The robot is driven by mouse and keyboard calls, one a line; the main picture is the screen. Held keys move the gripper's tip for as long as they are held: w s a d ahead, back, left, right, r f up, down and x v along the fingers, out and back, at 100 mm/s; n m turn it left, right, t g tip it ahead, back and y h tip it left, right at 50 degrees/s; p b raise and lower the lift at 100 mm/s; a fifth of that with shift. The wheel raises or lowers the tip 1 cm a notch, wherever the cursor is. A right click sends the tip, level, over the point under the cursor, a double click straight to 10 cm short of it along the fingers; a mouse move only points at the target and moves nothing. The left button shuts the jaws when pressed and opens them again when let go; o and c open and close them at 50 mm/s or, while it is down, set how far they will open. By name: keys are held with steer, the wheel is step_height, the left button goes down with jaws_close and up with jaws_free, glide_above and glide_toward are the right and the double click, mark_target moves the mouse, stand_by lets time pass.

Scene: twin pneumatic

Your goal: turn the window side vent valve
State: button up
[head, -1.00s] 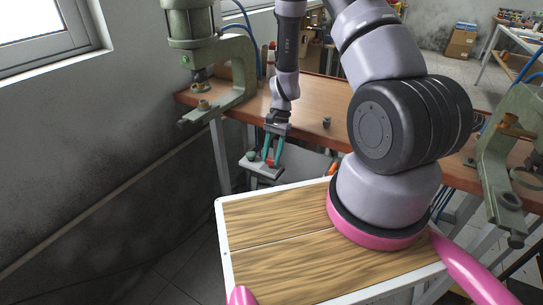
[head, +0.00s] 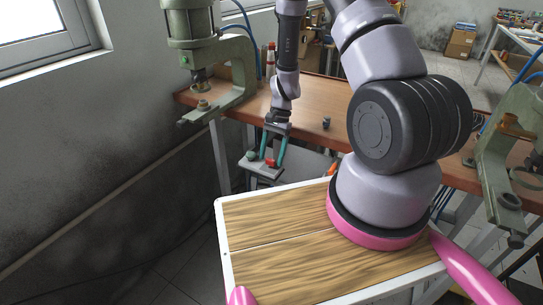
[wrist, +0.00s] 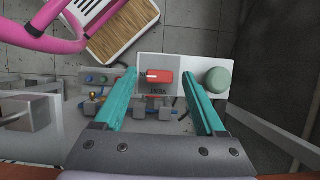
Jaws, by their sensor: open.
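A light valve plate (head: 262,171) sticks out below the front edge of the brown bench, near the press on the window side. It carries a small red valve handle (wrist: 160,77) and a round green knob (wrist: 216,80). In the head view, the green knob (head: 252,156) is on the window side of the red handle (head: 271,163). My gripper (wrist: 159,76) has teal fingers. It is open, with one finger on each side of the red handle in the wrist view. I cannot tell whether they touch it.
A green press (head: 235,70) stands on the bench (head: 315,95) above the plate; another (head: 505,150) is at the right. A small grey part (head: 326,122) lies on the bench. Fittings and tubes (wrist: 95,95) sit beside the plate in the wrist view.

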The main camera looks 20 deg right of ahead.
steer(key=v, duration=1)
steer(key=shift+r, duration=0.25)
steer(key=shift+w, duration=0.1)
step_height(320, 180, up, 23)
steer(key=s+n+t, duration=0.2)
steer(key=s+t, duration=0.1)
steer(key=t, duration=0.1)
steer(key=s+d+r+n+t, duration=0.1)
steer(key=s+r+t, duration=0.2)
steer(key=s+r, duration=0.4)
steer(key=s+d+r+n+t+h, duration=0.1)
steer(key=s+r+n+t, duration=0.1)
steer(key=s+r, duration=0.6)
steer(key=shift+t, duration=0.7)
steer(key=shift+w, duration=0.1)
stand_by(3.0)
